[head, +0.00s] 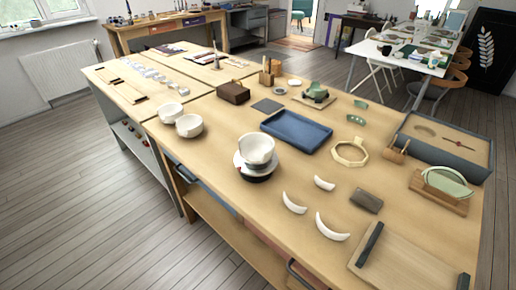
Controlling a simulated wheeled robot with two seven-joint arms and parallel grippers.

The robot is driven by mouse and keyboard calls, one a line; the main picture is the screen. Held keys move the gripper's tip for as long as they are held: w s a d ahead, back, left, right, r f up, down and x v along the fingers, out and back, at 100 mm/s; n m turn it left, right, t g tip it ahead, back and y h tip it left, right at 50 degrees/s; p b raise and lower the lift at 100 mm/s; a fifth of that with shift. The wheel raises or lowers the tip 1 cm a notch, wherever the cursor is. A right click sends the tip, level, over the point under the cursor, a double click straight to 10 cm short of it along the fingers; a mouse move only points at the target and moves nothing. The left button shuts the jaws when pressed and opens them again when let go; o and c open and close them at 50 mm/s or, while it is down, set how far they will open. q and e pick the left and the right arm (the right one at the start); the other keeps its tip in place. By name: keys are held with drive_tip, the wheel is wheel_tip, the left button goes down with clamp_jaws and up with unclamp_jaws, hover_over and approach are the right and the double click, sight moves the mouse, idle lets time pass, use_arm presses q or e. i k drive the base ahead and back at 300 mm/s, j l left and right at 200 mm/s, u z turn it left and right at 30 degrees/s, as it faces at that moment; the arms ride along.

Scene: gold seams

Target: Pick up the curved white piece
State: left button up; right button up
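Three curved white pieces lie apart on the wooden table in the head view. One is a small piece (325,183), one lies to its lower left (294,203), and the largest lies nearest the front (332,228). A white bowl (257,148) sits on a white dish with a dark base, left of the pieces. Neither of my grippers shows in this view, and nothing covers the three pieces.
A blue tray (296,130) lies behind the pieces. A dark grey block (366,202) lies to their right, near a wooden board with dark handles (405,270). A clamp-like wooden ring (350,153) lies behind. Two white bowls (188,125) stand left. Bare tabletop surrounds the pieces.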

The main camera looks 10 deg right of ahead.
sight(327, 233)
drive_tip(key=l+z, duration=0.1)
drive_tip(key=z, duration=0.35)
drive_tip(key=l+z, duration=0.1)
drive_tip(key=z, duration=0.3)
